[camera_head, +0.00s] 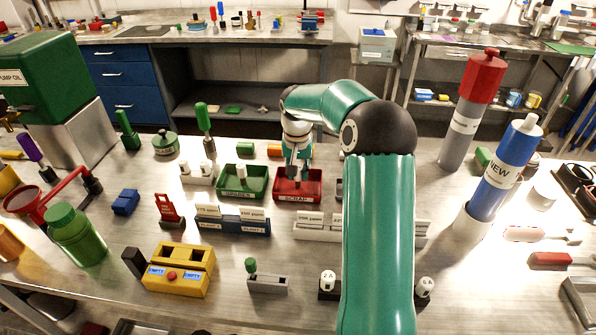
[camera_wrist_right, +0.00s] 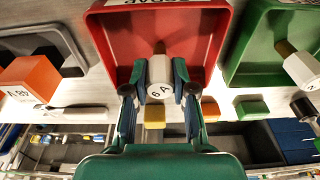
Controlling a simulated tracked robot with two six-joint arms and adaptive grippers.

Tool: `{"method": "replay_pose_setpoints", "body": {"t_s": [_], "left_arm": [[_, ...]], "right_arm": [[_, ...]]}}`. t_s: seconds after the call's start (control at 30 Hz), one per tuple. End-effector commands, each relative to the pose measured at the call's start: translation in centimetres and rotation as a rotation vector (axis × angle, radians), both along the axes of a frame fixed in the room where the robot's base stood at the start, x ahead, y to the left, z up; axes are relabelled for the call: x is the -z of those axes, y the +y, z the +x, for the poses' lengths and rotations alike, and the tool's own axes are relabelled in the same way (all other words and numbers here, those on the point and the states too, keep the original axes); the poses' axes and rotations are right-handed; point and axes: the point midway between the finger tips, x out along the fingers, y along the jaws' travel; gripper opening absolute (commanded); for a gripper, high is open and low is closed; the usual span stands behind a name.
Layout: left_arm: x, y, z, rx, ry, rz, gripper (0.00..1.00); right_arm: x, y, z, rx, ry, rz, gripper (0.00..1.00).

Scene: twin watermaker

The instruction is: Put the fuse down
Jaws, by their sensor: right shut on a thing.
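My right gripper (camera_head: 293,170) is over the red tray marked SCRAP (camera_head: 299,198), its fingers reaching down into the tray's outline. In the right wrist view the gripper (camera_wrist_right: 160,84) is shut on a white fuse (camera_wrist_right: 160,72) with a brass-coloured tip. The fuse's end face reads 6 A and points toward the camera. The red tray (camera_wrist_right: 112,40) lies behind it in that view. I cannot tell whether the fuse touches the tray floor. In the head view the fuse is mostly hidden by the fingers. My left gripper does not show.
A green tray (camera_head: 259,190) holding a white fuse stands just left of the red one. A blue holder (camera_head: 232,226) and a white labelled rack (camera_head: 316,234) stand in front. A yellow box (camera_head: 180,276) is front left. Tall red-grey and blue cylinders (camera_head: 497,172) stand right.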

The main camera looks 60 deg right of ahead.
Motion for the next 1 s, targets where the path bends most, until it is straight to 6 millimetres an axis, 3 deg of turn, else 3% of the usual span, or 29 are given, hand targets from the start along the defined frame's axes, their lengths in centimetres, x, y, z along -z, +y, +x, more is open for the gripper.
{"method": "replay_pose_setpoints", "body": {"t_s": [0.1,0.13,0.27,0.67,0.87,1.0], "left_arm": [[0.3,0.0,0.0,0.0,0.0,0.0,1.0],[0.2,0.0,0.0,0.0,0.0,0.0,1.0],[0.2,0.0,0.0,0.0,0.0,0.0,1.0],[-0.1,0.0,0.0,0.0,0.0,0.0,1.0],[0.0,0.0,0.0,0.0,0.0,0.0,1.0],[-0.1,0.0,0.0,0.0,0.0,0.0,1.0]], "right_arm": [[0.3,0.0,0.0,0.0,0.0,0.0,0.0],[0.2,0.0,0.0,0.0,0.0,0.0,0.29],[0.2,0.0,0.0,0.0,0.0,0.0,0.51],[-0.3,0.0,0.0,0.0,-0.001,-0.001,0.51],[-2.9,0.3,-0.1,0.001,-0.004,-0.004,0.51],[-5.8,0.7,-0.2,0.0,-0.005,-0.004,0.51]]}}
